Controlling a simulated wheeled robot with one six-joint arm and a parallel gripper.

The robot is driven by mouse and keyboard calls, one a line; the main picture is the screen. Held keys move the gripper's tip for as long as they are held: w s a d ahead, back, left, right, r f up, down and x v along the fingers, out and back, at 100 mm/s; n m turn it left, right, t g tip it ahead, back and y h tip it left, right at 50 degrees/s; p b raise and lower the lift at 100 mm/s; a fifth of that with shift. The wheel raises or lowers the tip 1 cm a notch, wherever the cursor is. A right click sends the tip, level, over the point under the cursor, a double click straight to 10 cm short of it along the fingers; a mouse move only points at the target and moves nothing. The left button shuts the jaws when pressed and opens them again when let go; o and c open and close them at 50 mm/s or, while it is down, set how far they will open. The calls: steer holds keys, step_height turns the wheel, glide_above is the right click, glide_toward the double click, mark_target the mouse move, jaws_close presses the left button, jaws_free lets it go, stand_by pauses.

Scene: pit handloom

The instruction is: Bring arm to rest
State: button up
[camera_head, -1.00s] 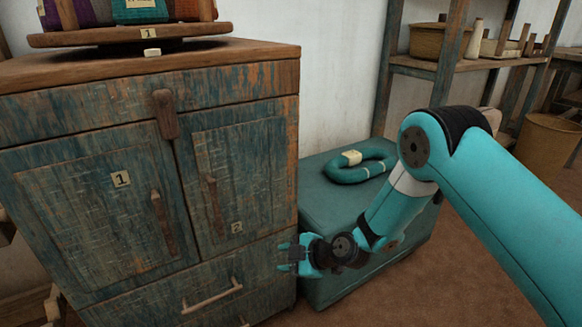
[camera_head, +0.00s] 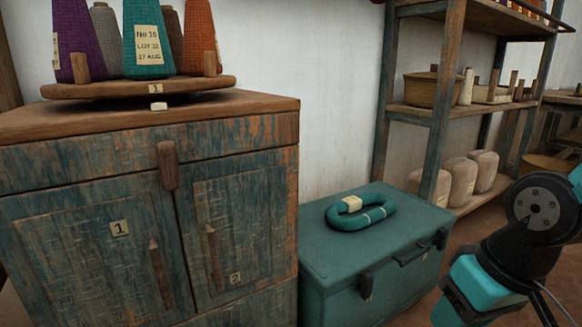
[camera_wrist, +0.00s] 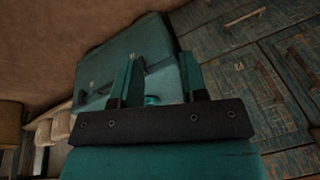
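My arm (camera_head: 535,210) is folded at the lower right of the head view, and its gripper end is outside that view. In the wrist view, my gripper (camera_wrist: 158,76) has its two teal fingers apart with nothing held between them. Beyond the fingers is the teal chest (camera_wrist: 105,65), at a distance, which also stands right of the cabinet in the head view (camera_head: 330,262). The fingers appear clear of the chest.
A worn blue wooden cabinet (camera_head: 230,150) fills the left, with a round stand (camera_head: 190,84) of yarn cones on top. A teal yarn hank (camera_head: 345,222) lies on the chest. A shelf (camera_head: 410,112) with baskets and pale bundles (camera_head: 460,180) stands behind. Brown floor (camera_wrist: 60,30) is clear.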

steer(key=s+a+r+n+g+y+p, duration=0.2)
steer(key=s+a+r+n, duration=0.2)
steer(key=s+a+r, duration=0.25)
step_height(320, 180, up, 36)
steer(key=p, duration=3.6)
steer(key=shift+s, duration=0.3)
